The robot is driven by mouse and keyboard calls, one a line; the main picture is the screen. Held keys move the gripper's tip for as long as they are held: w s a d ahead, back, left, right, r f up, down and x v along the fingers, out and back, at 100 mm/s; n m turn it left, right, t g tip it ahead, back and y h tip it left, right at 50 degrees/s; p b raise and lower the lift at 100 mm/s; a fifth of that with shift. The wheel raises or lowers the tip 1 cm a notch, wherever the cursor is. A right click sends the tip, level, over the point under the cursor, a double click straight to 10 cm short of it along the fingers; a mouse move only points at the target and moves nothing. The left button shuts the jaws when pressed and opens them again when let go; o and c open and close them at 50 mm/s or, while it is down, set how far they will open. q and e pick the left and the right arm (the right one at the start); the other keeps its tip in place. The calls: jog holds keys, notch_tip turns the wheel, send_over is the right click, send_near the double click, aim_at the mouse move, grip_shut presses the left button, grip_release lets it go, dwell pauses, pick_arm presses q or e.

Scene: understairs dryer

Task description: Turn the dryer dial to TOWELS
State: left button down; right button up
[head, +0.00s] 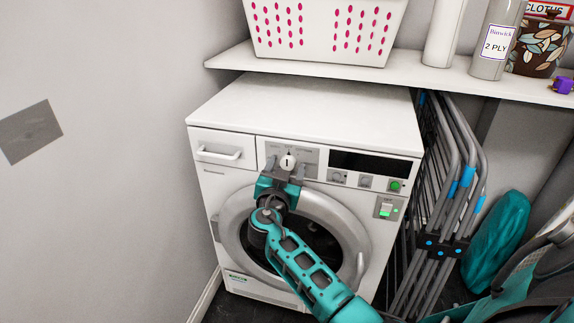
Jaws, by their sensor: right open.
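The dryer (205,180) is white, with a round door in its front and a control panel along the top of the front. The dial (288,162) is a white round knob with a dark pointer mark that looks roughly upright. The lettering around it is too small to read. My right gripper (285,172) is at the dial, open, with its fingers to either side of the knob's lower part. Whether the fingers touch the knob I cannot tell. The gripper hides the panel just below the dial. My left gripper is not in view.
A shelf (230,58) above the dryer holds a white basket (320,28) and bottles (497,40). A folded drying rack (450,170) stands close on the right. A wall is at left.

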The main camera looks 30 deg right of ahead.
jog(key=c, duration=1)
jog(key=shift+c, duration=0.2)
